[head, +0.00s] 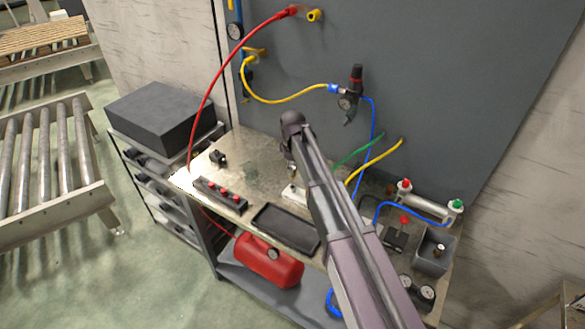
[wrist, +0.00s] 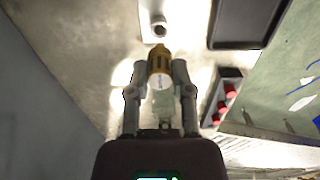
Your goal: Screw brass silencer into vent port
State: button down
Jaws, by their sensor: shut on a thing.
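In the wrist view my gripper (wrist: 159,72) is shut on the brass silencer (wrist: 159,62), a short gold cylinder whose far end points away from my wrist. A paler part lies between the fingers. Just beyond the tip is a small white block (wrist: 148,30) with a dark round opening (wrist: 159,29), which looks like the vent port. The silencer's tip overlaps the block's near edge in the picture; I cannot tell whether they touch.
A black tray (head: 287,229) and a strip of red buttons (head: 220,195) lie on the bench. A small black fitting (head: 218,157) stands at the back left. A cylinder (head: 428,206) and grey bin (head: 433,252) are at right.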

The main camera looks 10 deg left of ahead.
aim_at(293, 178)
jog(key=shift+f+b, duration=1.1)
jog(key=shift+f, duration=0.35)
jog(key=shift+f+b, duration=1.25)
jog(key=shift+b, duration=0.05)
dwell(1.1)
jog(key=shift+c, duration=2.1)
grip_release()
jog(key=shift+r, duration=0.2)
notch_tip(293, 178, up, 8)
jog(key=p, duration=0.8)
